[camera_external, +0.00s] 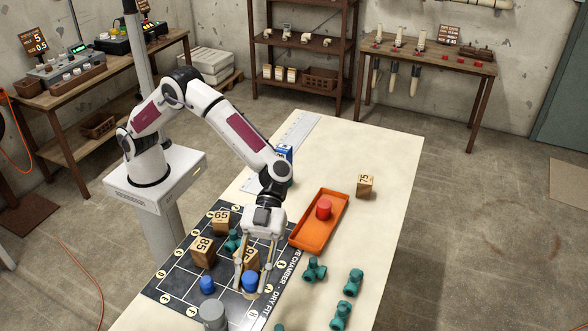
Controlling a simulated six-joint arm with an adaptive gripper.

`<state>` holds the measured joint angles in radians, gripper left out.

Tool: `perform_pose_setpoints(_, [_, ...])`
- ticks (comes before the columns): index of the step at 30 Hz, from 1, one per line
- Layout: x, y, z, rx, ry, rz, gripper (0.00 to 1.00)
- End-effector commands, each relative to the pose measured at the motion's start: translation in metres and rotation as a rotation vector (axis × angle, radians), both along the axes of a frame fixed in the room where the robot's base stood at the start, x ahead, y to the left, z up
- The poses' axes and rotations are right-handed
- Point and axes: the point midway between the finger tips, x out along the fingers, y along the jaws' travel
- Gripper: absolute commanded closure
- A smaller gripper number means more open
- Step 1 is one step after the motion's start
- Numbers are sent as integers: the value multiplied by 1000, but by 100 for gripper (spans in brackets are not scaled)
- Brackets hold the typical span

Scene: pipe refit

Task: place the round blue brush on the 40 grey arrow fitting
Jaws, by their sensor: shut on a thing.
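My gripper (250,286) points down over the dark grid mat, with its fingers on either side of a round blue piece (250,279). It is shut on this piece, which looks like the blue brush. The height of the piece above the mat is hard to tell. A second blue piece (207,284) stands on the mat to the left. A grey round fitting (212,314) stands at the near edge of the picture, left of and nearer than my gripper. No number or arrow can be read on it.
Wooden number blocks stand on the mat (176,272): 85 (203,252), 65 (221,222) and one (246,258) partly behind my gripper. An orange tray (303,240) holds a red cylinder (323,209). Several green fittings (314,270) lie right. The table's far right is mostly clear.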

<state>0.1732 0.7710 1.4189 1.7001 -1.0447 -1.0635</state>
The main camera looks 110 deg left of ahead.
Motion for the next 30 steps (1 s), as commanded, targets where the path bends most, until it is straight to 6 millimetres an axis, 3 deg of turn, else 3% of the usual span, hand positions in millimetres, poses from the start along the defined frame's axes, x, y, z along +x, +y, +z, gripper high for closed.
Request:
perform_pose_setpoints(3, [-33, -24, 1, 1, 2, -100, 92])
perform_pose_setpoints(6, [-60, -35, 1, 1, 2, -181, 92])
perform_pose_setpoints(12, [-99, -33, -4, 1, 1, -303, 92])
perform_pose_setpoints(18, [-110, -32, -2, 0, 1, -342, 92])
perform_pose_setpoints(30, [-109, -32, -6, 0, 3, -339, 92])
